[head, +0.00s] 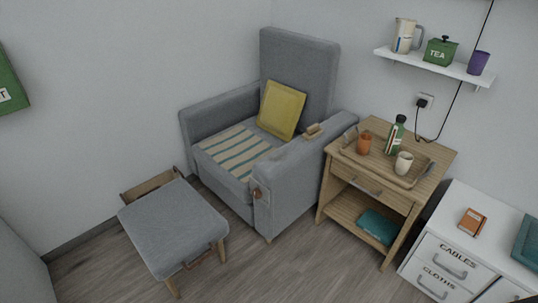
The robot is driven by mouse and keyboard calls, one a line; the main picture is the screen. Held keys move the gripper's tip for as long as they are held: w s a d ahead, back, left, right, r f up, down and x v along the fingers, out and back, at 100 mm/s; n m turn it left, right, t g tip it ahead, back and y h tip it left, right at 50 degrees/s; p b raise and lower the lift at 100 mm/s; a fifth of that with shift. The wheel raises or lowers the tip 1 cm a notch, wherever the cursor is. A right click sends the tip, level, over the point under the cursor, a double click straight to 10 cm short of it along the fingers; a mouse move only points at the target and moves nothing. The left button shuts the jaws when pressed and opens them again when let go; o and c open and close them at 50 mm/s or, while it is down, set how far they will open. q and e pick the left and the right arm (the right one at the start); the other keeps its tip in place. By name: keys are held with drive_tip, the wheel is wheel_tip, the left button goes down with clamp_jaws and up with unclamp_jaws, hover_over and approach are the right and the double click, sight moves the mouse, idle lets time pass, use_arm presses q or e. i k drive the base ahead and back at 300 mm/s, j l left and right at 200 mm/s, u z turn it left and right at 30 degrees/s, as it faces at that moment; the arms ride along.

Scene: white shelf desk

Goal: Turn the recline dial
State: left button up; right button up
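The grey armchair (290,190) stands in the corner with a yellow cushion (281,110) and a striped cloth (238,150) on its seat. A small brown round piece, which looks like the dial (257,193), sits on the front of the chair's right-hand armrest. Its exact angle and any markings are too small to tell. A small wooden piece (313,131) lies on top of the same armrest. Neither of my grippers is in view.
A grey footstool (172,226) stands in front of the chair at left. A wooden side table (345,167) with a tray, bottle and cups is close on the chair's right. A white drawer cabinet (453,238) is at far right. Bare floor (310,265) lies in front.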

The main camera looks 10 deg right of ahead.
sight(257, 194)
drive_tip(key=i+l, duration=0.4)
drive_tip(key=i+l+z, duration=0.1)
drive_tip(key=i+l, duration=0.3)
drive_tip(key=i, duration=0.25)
drive_tip(key=i+l, duration=0.35)
drive_tip(key=i, duration=0.15)
